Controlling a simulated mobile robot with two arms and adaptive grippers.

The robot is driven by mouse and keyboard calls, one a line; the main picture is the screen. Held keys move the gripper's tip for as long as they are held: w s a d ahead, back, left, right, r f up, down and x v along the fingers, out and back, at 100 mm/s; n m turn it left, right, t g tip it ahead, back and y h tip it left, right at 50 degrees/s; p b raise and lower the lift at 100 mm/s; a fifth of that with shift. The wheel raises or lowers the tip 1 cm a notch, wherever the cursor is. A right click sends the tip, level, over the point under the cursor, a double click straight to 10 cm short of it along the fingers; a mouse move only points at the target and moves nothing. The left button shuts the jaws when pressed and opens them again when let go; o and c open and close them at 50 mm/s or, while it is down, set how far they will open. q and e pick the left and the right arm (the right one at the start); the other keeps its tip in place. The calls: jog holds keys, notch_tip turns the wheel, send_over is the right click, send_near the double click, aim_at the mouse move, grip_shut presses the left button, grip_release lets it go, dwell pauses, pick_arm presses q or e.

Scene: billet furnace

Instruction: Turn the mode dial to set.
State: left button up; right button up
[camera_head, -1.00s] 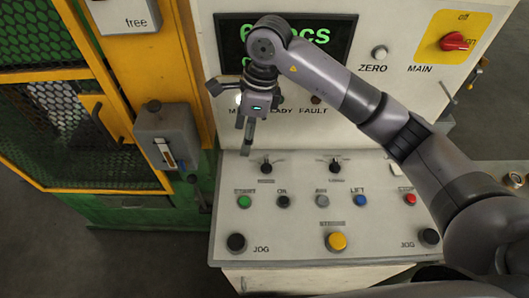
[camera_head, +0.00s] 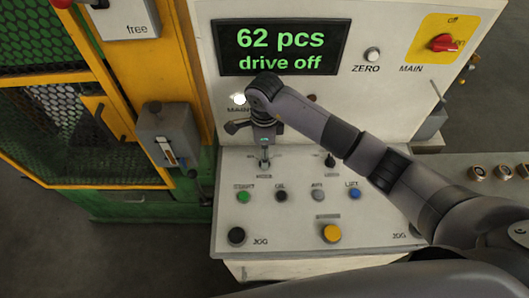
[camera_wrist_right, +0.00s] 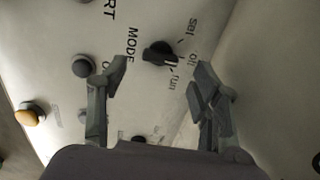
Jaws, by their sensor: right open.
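The mode dial (camera_wrist_right: 158,53) is a dark knob on the pale panel, with the words set, off and run beside it. I cannot clearly tell which word it points to. In the head view the dial's spot lies at the left of the sloped desk, largely covered by my right gripper (camera_head: 264,152). In the right wrist view my right gripper (camera_wrist_right: 160,84) is open and empty, its two fingers apart on either side below the dial, not visibly touching it. My left gripper is not in view.
A second selector (camera_head: 330,160) stands to the right. Green (camera_head: 243,197), blue (camera_head: 354,195) and yellow (camera_head: 332,233) buttons and a black jog button (camera_head: 237,235) are below. The display (camera_head: 285,47) reads 62 pcs, drive off. A grey lever box (camera_head: 167,137) stands left.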

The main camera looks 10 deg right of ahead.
jog(key=shift+f+p, duration=0.4)
jog(key=shift+f, duration=1.5)
jog(key=shift+c, duration=0.4)
jog(key=c, duration=1.1)
